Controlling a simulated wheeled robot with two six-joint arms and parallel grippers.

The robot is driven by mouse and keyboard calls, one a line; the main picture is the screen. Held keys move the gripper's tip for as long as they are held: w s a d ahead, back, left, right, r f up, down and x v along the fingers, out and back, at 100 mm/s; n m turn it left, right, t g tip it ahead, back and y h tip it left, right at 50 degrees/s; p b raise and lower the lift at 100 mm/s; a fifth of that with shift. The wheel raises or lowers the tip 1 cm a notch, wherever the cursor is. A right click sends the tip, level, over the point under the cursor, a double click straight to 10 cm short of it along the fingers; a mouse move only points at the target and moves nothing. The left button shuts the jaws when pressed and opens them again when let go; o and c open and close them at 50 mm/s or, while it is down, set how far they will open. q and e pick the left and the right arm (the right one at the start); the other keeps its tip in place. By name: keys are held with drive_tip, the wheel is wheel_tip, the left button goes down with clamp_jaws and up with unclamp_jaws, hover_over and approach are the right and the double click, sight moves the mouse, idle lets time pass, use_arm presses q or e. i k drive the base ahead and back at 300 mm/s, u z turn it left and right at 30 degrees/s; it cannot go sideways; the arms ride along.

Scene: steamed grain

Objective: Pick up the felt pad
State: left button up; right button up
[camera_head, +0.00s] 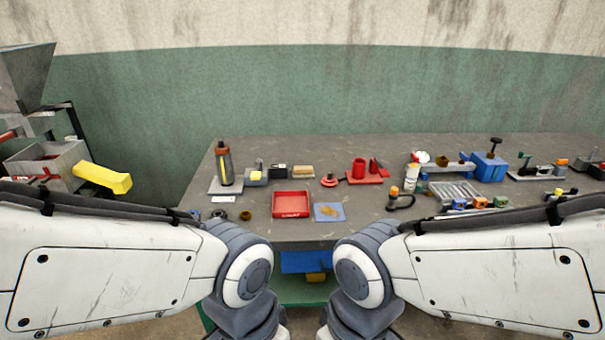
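I cannot tell for certain which item is the felt pad. A flat blue square (329,212) with an orange-brown patch lies near the front edge of the grey table, right of a red tray. A small tan block (303,170) lies farther back, behind the red tray. Both of my arms reach in from the sides and bend down at the bottom middle. My grippers are below the picture and out of view, and nothing is seen held.
The red tray (291,206) stands near the front edge of the grey table (377,151). A dark bottle (223,165) stands at the back left, and a red cup (358,168) at the back middle. Several tools and a blue vise (489,167) crowd the right side.

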sight(300, 172)
drive_tip(key=k, duration=0.4)
drive_tip(key=u, duration=0.6)
drive_tip(key=i, duration=1.6)
drive_tip(key=z, duration=1.15)
drive_tip(key=i, duration=0.45)
drive_tip(key=z, duration=0.6)
